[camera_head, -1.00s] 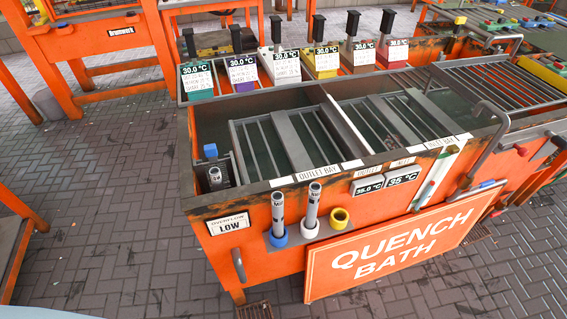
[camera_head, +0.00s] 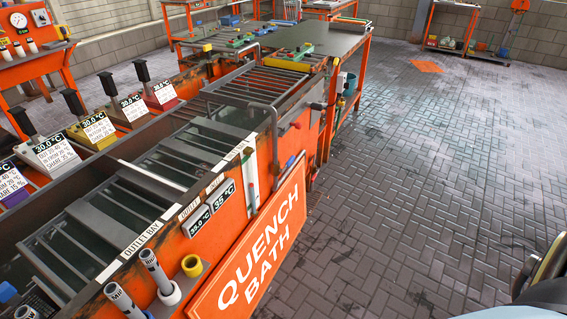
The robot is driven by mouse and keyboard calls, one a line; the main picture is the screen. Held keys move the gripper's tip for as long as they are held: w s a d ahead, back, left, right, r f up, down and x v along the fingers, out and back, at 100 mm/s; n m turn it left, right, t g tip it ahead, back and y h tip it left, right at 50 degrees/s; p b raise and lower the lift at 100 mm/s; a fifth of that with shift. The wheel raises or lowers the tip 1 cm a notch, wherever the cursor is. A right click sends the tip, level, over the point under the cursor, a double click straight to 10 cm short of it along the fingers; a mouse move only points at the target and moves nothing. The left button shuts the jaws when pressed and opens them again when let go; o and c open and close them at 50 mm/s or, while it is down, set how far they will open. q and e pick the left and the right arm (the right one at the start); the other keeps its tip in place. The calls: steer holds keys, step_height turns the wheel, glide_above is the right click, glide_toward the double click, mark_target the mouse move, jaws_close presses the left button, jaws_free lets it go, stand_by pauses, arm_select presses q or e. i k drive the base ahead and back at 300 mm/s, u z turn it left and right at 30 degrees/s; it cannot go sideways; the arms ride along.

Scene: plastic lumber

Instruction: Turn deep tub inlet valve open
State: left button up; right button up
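No valve labelled as the deep tub inlet valve can be made out. The orange quench bath (camera_head: 232,245) runs diagonally across the left half of the head view, with an open tank divided into bays. A label reading "OUTLET BAY" (camera_head: 140,240) lies on its front rim, with another label, too small to read surely, farther along. A small red knob (camera_head: 275,169) sits on the bath's front side near a white upright pipe (camera_head: 250,180). Another red knob (camera_head: 297,125) is farther along. Whether either is a valve cannot be told. Neither gripper is in view.
A white-lettered "QUENCH BATH" sign (camera_head: 262,245) leans out from the bath's front. A grey bent pipe (camera_head: 273,135) rises at its edge. A dark-topped table (camera_head: 310,40) adjoins the far end. The paved floor (camera_head: 430,190) on the right is wide and clear.

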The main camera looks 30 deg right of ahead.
mark_target(288, 164)
steer(key=u, duration=0.2)
steer(key=k, duration=0.3)
steer(key=z, duration=1.3)
steer(key=i, duration=0.85)
steer(key=u, duration=0.15)
steer(key=k, duration=0.5)
steer(key=z, duration=0.75)
steer(key=i, duration=0.95)
steer(key=u, duration=1.9)
